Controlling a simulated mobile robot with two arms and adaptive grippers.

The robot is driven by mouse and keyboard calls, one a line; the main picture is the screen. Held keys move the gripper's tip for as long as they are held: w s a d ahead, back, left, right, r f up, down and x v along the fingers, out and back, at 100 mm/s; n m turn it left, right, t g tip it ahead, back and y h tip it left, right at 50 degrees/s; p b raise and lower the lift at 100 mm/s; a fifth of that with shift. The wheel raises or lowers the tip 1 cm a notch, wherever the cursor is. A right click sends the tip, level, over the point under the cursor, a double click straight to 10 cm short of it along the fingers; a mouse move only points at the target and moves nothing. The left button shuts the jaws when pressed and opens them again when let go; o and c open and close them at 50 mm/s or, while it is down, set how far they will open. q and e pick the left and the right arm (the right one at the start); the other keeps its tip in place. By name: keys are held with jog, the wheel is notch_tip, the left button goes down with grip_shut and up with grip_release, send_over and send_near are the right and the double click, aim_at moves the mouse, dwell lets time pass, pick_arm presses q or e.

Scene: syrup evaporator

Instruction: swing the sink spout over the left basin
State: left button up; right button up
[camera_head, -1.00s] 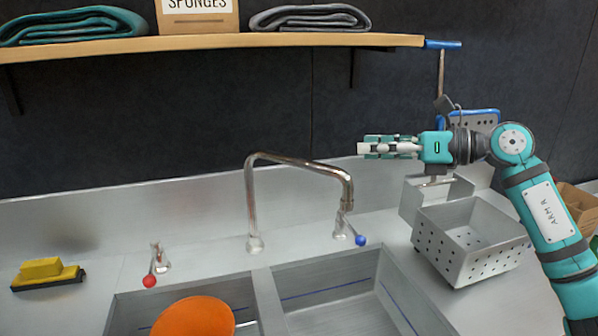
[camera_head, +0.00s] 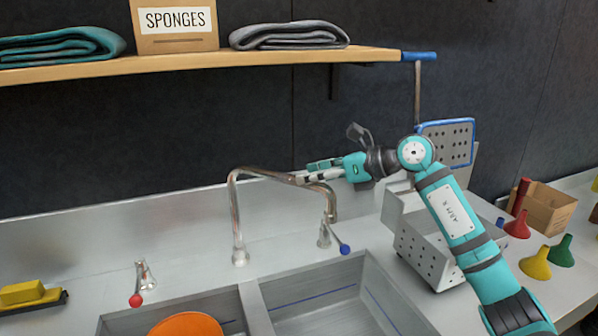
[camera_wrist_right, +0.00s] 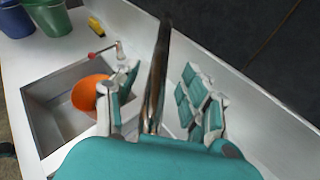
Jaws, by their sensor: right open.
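The metal sink spout (camera_head: 262,176) rises from the sink deck and arches to the right, its outlet over the right basin (camera_head: 318,303). The left basin (camera_head: 228,308) holds an orange bowl (camera_head: 187,325). My right gripper (camera_head: 312,172) is at the spout's upper arm near its outlet end. In the right wrist view the spout (camera_wrist_right: 156,85) runs between the two open fingers of my right gripper (camera_wrist_right: 163,100), with gaps showing on both sides. Whether a finger touches it I cannot tell. My left gripper is not in view.
A red-tipped tap handle (camera_head: 137,298) and a blue-tipped one (camera_head: 344,248) flank the spout base. A perforated metal basket (camera_head: 425,255) stands right, partly behind my arm. A shelf (camera_head: 200,64) with towels and a sponge box hangs above. Funnels (camera_head: 537,264) stand at far right.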

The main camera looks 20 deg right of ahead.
jog(key=shift+p+x, duration=0.3)
jog(key=shift+x, duration=1.55)
grip_shut()
